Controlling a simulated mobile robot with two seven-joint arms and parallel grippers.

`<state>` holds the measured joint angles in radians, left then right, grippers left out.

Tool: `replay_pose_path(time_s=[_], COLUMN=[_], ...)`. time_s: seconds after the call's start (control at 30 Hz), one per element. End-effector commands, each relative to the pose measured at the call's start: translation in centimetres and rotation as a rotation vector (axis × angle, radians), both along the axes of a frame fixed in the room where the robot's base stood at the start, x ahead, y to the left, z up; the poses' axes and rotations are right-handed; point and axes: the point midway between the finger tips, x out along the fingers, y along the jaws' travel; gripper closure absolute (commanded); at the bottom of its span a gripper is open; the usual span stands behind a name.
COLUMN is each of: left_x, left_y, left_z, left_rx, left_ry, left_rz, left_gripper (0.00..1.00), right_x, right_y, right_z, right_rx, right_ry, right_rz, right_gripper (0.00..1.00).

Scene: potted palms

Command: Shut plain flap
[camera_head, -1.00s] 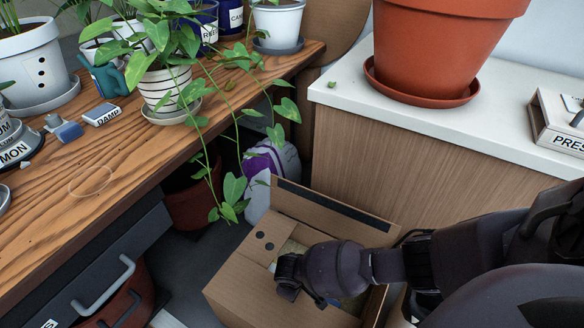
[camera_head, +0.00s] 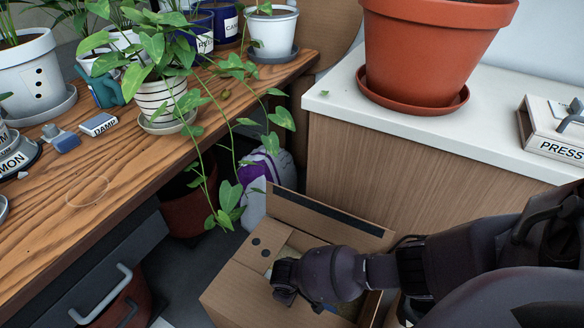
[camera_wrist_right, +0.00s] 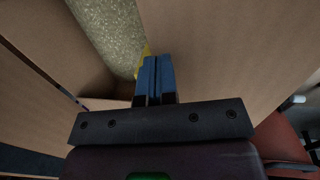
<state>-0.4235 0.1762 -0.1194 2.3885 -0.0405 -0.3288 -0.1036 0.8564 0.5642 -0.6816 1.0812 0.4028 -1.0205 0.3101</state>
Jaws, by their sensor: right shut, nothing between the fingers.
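The open cardboard box (camera_head: 235,292) stands on the floor between the bench and the cabinet. Speckled grey-green contents (camera_wrist_right: 112,28) show inside. My left gripper is out of view.
The wooden bench (camera_head: 110,165) with potted plants is at left, its vines (camera_head: 228,195) hanging near the box. A white-topped cabinet (camera_head: 400,165) with a big terracotta pot (camera_head: 430,50) stands behind. A purple-white bag (camera_head: 260,180) leans behind the box.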

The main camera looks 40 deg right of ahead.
Motion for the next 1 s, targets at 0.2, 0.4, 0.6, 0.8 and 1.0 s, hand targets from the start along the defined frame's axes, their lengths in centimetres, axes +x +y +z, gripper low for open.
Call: replay_pose_path(time_s=[0.2,0.4,0.6,0.8,1.0], left_x=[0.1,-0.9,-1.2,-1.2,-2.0], left_y=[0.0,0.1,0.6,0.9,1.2], left_z=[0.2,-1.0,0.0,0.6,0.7], left_rx=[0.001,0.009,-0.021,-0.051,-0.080], left_ry=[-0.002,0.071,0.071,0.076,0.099], left_rz=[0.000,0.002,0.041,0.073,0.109], left_gripper=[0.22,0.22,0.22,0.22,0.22], right_x=[0.0,0.4,0.6,0.5,0.3], right_y=[0.1,-0.1,-0.8,-0.9,-0.9], right_z=[0.3,1.6,5.0,8.8,12.2], right_rx=[0.001,0.001,0.001,0.001,0.001], right_ry=[-0.001,-0.009,-0.017,-0.016,-0.014], right_rz=[0.000,-0.002,-0.003,-0.002,-0.003], right_gripper=[1.00,1.00,1.00,1.00,1.00])
